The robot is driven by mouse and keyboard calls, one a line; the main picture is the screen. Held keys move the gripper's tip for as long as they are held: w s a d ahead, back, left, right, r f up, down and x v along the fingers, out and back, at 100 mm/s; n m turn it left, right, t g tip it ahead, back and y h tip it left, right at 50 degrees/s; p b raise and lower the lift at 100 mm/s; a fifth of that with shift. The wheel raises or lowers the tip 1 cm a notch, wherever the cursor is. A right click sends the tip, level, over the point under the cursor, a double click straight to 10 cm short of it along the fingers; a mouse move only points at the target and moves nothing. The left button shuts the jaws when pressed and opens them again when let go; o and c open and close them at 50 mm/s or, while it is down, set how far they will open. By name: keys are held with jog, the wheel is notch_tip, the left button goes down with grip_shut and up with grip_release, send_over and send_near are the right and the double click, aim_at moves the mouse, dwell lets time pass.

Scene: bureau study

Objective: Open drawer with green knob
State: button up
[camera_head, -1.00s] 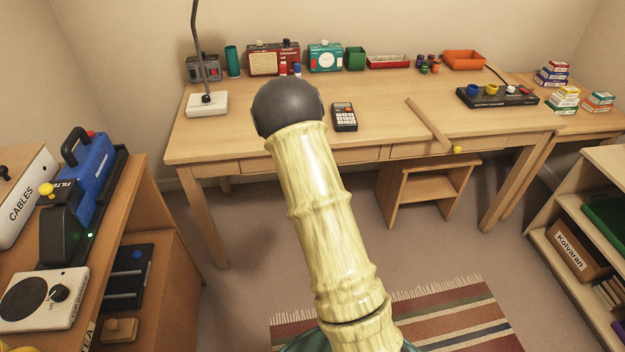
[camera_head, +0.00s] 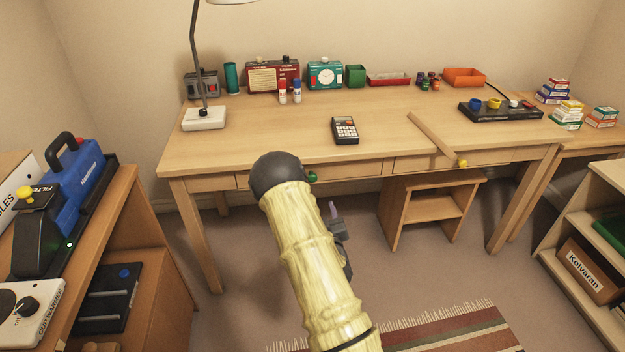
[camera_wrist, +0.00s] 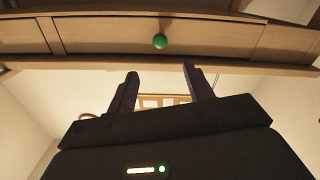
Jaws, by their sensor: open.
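The green knob (camera_head: 312,176) is on a shut drawer (camera_head: 345,172) in the front of the desk, left of centre. In the wrist view the knob (camera_wrist: 159,41) sits at the middle of the drawer front (camera_wrist: 205,38), above and ahead of the fingertips. My gripper (camera_wrist: 160,75) is open and empty, with its two dark fingers apart below the knob, not touching it. In the head view my arm hides most of my gripper; one finger (camera_head: 333,209) shows below the desk's front edge.
A second drawer with a yellow knob (camera_head: 462,164) is to the right, with a wooden strip (camera_head: 430,133) on the desktop above it. A small shelf stool (camera_head: 425,207) stands under the desk. A cabinet with machines (camera_head: 110,230) is at left.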

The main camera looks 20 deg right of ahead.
aim_at(313, 180)
jog(key=b+x, duration=0.2)
jog(key=x, duration=1.4)
grip_shut()
jog(key=shift+a, duration=0.1)
